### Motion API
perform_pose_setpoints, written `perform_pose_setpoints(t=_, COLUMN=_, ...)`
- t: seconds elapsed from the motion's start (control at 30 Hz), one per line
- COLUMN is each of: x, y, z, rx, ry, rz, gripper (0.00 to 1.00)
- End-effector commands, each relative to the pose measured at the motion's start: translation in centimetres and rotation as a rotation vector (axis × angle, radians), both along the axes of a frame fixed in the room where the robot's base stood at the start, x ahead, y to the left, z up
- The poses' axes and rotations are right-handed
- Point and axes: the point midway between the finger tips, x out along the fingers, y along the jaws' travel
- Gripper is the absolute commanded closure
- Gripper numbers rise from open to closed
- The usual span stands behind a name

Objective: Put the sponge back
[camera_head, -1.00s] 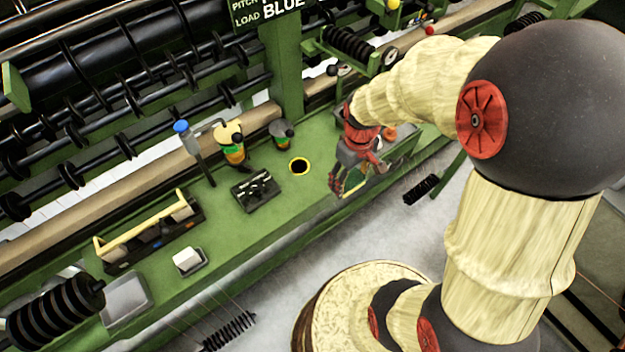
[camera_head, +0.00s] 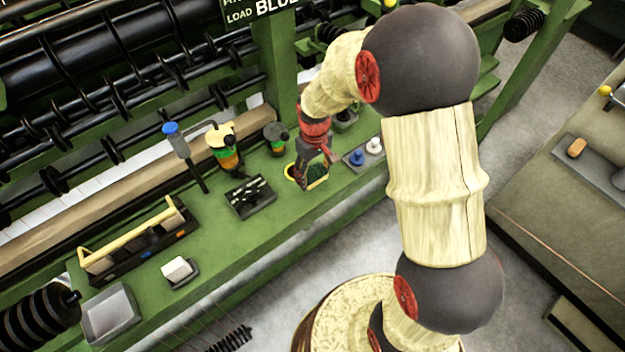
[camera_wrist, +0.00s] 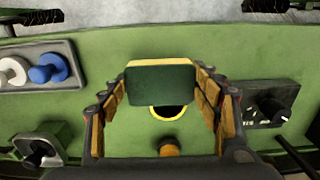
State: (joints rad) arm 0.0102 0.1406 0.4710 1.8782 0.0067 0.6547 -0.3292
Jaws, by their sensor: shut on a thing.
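My gripper (camera_head: 312,180) is shut on the sponge (camera_wrist: 160,84), a block with a dark green face and a yellow edge. The sponge also shows between the fingers in the head view (camera_head: 319,174). In the wrist view the jointed fingers stand on both sides of it. They hold it over the green bench, beside a yellow-ringed hole (camera_wrist: 166,112), which it partly hides. The hole's rim also shows just left of the gripper in the head view (camera_head: 288,172). I cannot tell how high above the bench the sponge is.
A tray (camera_head: 354,162) with blue and white knobs lies right of the gripper. A black switch block (camera_head: 249,197) lies left. Further left are a white block (camera_head: 176,268) on a small tray, an empty grey tray (camera_head: 108,312) and a yellow-handled caddy (camera_head: 150,245). Rollers run behind.

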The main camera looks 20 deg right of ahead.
Motion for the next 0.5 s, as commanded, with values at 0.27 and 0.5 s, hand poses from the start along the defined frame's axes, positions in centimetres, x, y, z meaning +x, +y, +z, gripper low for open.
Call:
perform_pose_setpoints(t=0.27, x=0.5, y=0.3, z=-3.8, rx=0.0, ry=0.002, rz=0.0, gripper=0.65)
perform_pose_setpoints(t=0.5, x=0.5, y=0.3, z=-3.8, rx=0.0, ry=0.0, rz=0.0, gripper=0.65)
